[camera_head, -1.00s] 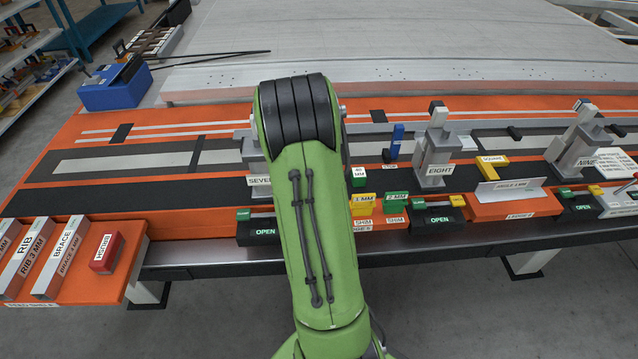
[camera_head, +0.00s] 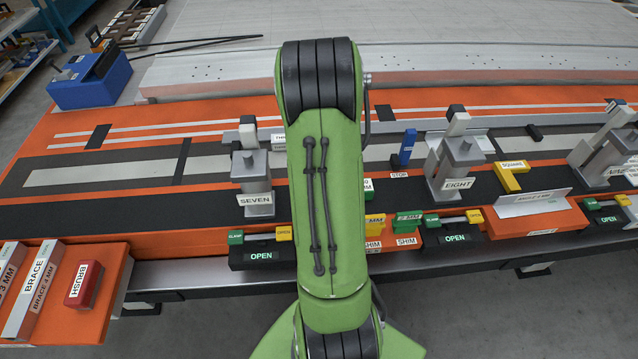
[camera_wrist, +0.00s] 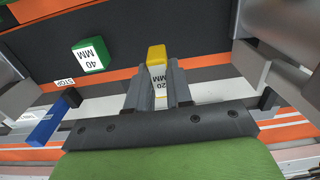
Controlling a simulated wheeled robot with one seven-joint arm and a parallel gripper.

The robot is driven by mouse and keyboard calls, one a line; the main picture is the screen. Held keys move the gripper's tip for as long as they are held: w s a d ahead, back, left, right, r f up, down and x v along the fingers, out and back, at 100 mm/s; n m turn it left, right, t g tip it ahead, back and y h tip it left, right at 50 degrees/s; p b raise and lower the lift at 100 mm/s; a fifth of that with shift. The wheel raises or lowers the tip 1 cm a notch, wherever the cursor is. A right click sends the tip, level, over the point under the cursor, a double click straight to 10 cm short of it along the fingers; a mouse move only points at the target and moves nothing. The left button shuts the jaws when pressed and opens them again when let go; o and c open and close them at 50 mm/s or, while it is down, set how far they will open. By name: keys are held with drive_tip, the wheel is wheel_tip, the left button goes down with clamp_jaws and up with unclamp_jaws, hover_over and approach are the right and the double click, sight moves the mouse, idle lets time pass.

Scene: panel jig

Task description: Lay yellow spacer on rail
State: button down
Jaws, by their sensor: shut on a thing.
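The yellow spacer (camera_wrist: 156,55), a small block with a white label reading 20 MM, is between the two dark fingers of my gripper (camera_wrist: 158,85) in the wrist view. My gripper is shut on it, and the spacer's end sticks out past the fingertips. In the head view my green arm hides both gripper and spacer. A long pale strip (camera_head: 100,173), which may be the rail, runs along the orange bench between dark bands. It also shows below the spacer in the wrist view (camera_wrist: 210,91). I cannot tell whether the spacer touches anything.
A green 40 MM block (camera_wrist: 90,55) and a blue stop (camera_wrist: 46,126) are left of my gripper. Grey clamp posts SEVEN (camera_head: 252,180) and EIGHT (camera_head: 455,165) stand on either side of my arm. Green and yellow shims, some hidden, lie at the front edge.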

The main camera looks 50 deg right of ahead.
drive_tip(key=f+b, duration=0.1)
drive_tip(key=f, duration=0.3)
drive_tip(key=f+b, duration=0.1)
drive_tip(key=f, duration=0.3)
drive_tip(key=shift+s+a+f, duration=0.15)
drive_tip(key=shift+a+f, duration=0.05)
drive_tip(key=shift+f, duration=0.05)
drive_tip(key=c, duration=1)
unclamp_jaws()
drive_tip(key=shift+r, duration=0.1)
